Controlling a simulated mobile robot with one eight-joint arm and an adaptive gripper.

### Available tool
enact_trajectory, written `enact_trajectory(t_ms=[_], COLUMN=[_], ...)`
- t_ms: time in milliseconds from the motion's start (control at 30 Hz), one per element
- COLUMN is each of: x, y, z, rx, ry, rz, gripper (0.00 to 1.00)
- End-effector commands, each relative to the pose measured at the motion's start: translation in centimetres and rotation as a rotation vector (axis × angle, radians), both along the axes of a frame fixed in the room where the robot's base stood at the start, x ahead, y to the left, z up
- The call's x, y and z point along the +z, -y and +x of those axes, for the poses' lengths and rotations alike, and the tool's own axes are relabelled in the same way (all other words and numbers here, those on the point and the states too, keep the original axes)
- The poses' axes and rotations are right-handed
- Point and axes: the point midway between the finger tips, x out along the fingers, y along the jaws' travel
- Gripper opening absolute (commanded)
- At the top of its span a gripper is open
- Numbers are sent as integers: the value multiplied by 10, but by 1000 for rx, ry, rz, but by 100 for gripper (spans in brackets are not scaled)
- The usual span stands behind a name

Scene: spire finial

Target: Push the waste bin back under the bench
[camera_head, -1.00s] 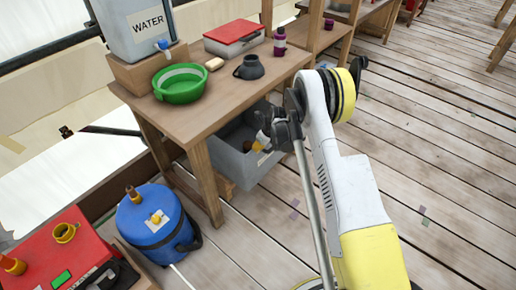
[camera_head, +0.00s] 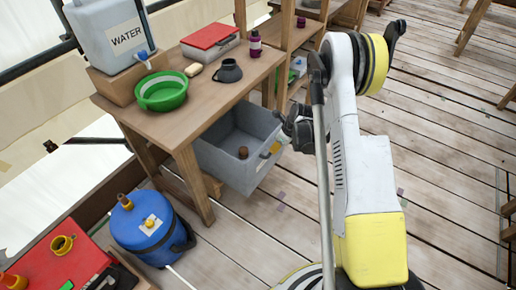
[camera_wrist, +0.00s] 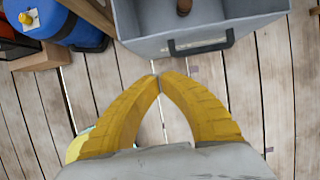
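The grey waste bin (camera_head: 228,172) stands on the floor at the bench (camera_head: 185,117), partly beneath its top and sticking out at the front. A small brown object (camera_head: 243,152) shows inside it. In the wrist view the bin's front wall (camera_wrist: 140,46) with a dark handle (camera_wrist: 202,46) fills the top. My gripper (camera_wrist: 160,77) has yellow fingers whose tips meet, with nothing between them. The tips appear just below the front wall in that view; whether they touch it I cannot tell. In the head view my gripper (camera_head: 274,149) is at the bin's front right side.
A red case (camera_head: 60,262) is at lower left. Plank floor at right is open.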

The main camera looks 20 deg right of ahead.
Motion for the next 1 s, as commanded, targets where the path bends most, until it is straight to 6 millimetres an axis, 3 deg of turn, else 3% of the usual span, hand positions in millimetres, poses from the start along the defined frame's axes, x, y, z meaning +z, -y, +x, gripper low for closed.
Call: enact_trajectory(t_ms=[67,233,633,800,1000], x=[-2,-23,-102,-97,-95], y=[6,1,-18,-34,-40], z=[-9,-4,22,43,52], rx=[1,4,4,6,4], ry=[0,1,1,0,0], rz=[1,1,1,1,1], gripper=[0,0,0,0,0])
